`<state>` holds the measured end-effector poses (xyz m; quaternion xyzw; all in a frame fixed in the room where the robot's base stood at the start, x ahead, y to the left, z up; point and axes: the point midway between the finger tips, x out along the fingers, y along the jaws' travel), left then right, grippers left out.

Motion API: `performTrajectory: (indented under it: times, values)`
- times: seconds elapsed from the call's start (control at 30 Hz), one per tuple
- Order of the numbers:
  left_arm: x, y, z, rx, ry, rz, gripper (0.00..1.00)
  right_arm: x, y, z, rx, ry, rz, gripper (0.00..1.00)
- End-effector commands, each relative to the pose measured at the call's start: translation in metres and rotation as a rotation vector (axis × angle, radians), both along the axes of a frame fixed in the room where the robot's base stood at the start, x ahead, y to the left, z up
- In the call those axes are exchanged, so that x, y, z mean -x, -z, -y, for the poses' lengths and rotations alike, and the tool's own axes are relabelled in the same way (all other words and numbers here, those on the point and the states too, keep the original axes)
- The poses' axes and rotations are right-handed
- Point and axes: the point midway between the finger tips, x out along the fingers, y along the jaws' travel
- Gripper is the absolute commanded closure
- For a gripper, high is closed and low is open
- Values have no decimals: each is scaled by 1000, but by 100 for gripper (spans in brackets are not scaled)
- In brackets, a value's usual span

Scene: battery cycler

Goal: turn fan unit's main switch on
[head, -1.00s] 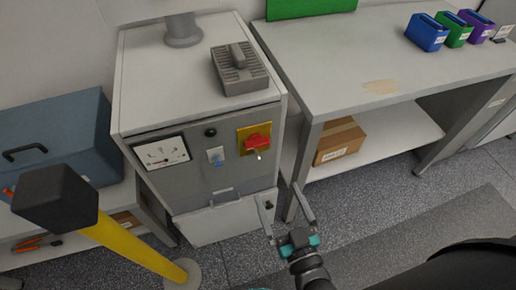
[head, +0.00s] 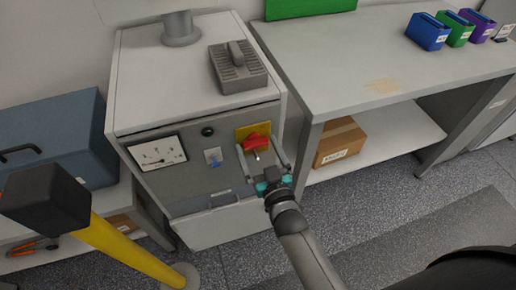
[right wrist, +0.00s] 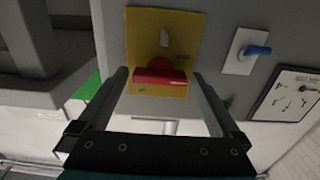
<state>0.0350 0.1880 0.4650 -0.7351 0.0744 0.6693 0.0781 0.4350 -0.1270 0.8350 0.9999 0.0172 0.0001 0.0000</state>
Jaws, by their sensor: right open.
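The fan unit is a grey-white cabinet (head: 150,85) with a dark control panel on its front. Its main switch is a red handle (head: 255,141) on a yellow plate (head: 243,131). In the right wrist view the red handle (right wrist: 160,76) lies crosswise on the yellow plate (right wrist: 178,28). My right gripper (head: 260,158) is open in front of the switch. In the right wrist view its two fingers stand on either side of the red handle, with gaps beside it; I cannot tell the remaining depth. My left gripper is not in view.
A small blue switch (head: 214,158) and a dial meter (head: 157,153) sit left of the main switch. A yellow post with a black head (head: 45,198) stands at the left front. A bench (head: 360,55) with a cardboard box (head: 339,143) beneath is at the right.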

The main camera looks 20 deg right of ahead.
Motion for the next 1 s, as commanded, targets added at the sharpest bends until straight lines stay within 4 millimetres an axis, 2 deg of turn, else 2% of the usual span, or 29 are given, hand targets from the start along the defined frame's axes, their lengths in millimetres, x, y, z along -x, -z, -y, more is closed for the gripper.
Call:
performTrajectory:
  times: [0.3,0.33,0.9,0.97,1.0]
  values:
    - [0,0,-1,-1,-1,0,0,-3,0,0,0,0,-1,0]
    - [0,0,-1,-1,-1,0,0,-3,0,0,0,0,-1,2]
    - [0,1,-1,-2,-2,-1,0,-2,0,0,0,0,0,66]
    - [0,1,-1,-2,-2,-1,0,-2,0,0,0,0,0,73]
    - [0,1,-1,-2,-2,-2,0,-2,0,0,0,0,0,73]
